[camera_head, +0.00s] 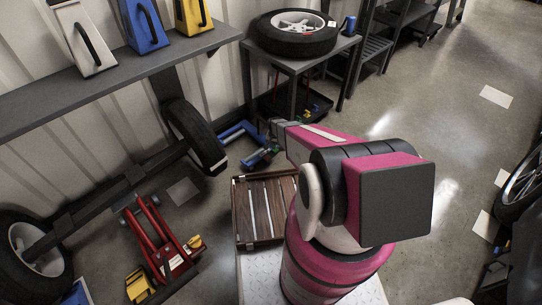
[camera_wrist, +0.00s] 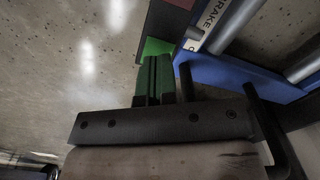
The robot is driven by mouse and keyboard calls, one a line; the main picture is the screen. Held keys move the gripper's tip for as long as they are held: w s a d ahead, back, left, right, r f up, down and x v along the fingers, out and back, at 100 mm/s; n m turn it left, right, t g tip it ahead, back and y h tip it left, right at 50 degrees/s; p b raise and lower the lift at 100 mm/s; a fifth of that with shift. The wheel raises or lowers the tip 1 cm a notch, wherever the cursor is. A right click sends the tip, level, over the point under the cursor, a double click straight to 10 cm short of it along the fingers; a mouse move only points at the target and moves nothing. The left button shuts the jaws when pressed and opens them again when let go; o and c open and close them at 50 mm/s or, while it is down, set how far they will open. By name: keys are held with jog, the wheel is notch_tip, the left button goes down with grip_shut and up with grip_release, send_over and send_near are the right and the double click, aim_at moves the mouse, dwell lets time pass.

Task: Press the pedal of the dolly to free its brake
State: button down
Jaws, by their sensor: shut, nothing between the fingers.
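The blue dolly (camera_head: 238,131) is on the floor below the wheel table in the head view. In the wrist view, its blue frame (camera_wrist: 240,78) fills the upper right, with grey rollers and a white label (camera_wrist: 207,24) reading "BRAKE". Beside the label is a dark plate (camera_wrist: 163,25) with a green patch (camera_wrist: 157,46) and a red patch; I cannot tell whether this is the pedal. My gripper (camera_wrist: 157,62) is shut and empty, its fingertips overlapping the green patch in the picture. Whether they touch it is unclear. My arm partly hides the area in the head view.
A wooden slatted crate (camera_head: 241,212) stands just in front of the dolly. A table (camera_head: 297,64) bearing a tyre is behind it. A wheeled axle (camera_head: 105,197) and a red floor jack (camera_head: 157,242) are at left. Open floor (camera_head: 425,120) lies to the right.

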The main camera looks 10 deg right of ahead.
jog(key=shift+f, duration=1.65)
dwell(0.9)
jog(key=shift+r, duration=3.55)
jog(key=s+r+n, duration=0.1)
jog(key=s+r, duration=0.7)
jog(key=r, duration=0.4)
jog(key=s+r+n, duration=0.2)
jog(key=s+r, duration=0.6)
jog(key=r, duration=0.5)
jog(key=s+r+n, duration=0.2)
jog(key=s+r, duration=0.6)
jog(key=r, duration=0.5)
jog(key=shift+s+r, duration=0.15)
